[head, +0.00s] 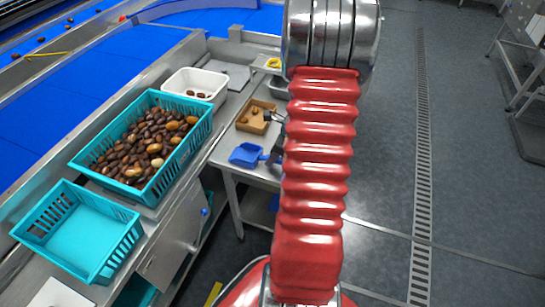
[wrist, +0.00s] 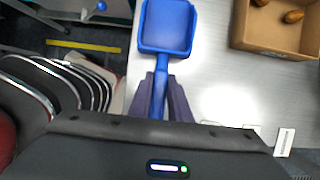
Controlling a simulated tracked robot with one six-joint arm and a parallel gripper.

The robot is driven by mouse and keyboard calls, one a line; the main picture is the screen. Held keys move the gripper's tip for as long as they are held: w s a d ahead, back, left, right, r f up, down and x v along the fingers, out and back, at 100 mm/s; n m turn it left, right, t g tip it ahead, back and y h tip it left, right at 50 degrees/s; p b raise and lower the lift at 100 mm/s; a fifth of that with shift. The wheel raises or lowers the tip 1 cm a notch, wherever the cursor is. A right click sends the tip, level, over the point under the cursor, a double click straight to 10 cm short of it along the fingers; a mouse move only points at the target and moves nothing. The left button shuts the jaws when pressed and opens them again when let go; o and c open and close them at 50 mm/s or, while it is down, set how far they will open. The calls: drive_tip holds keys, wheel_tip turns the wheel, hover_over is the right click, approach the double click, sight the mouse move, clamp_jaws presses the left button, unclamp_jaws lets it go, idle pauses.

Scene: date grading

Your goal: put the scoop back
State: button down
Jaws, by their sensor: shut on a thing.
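The blue scoop (wrist: 166,27) is in my gripper. In the wrist view, the dark fingers of my gripper (wrist: 161,85) are shut on both sides of its handle, and its pan points away from my wrist. The pan looks empty. In the head view, the scoop (head: 246,154) shows left of my arm, over the near end of the grey metal table. My arm hides most of the gripper there. I cannot tell whether the scoop touches the table. No holder for the scoop is clearly seen.
A cardboard box (head: 252,128) with a few dates lies beyond the scoop. A white bin (head: 173,86) holds a few dates. One teal crate (head: 205,128) is full of dates; another teal crate (head: 92,277) is empty. A blue conveyor (head: 60,100) runs at left. Open floor lies right.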

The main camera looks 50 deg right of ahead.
drive_tip(key=c, duration=1.6)
unclamp_jaws()
drive_tip(key=shift+c, duration=0.2)
drive_tip(key=v, duration=1.2)
drive_tip(key=shift+a, duration=0.1)
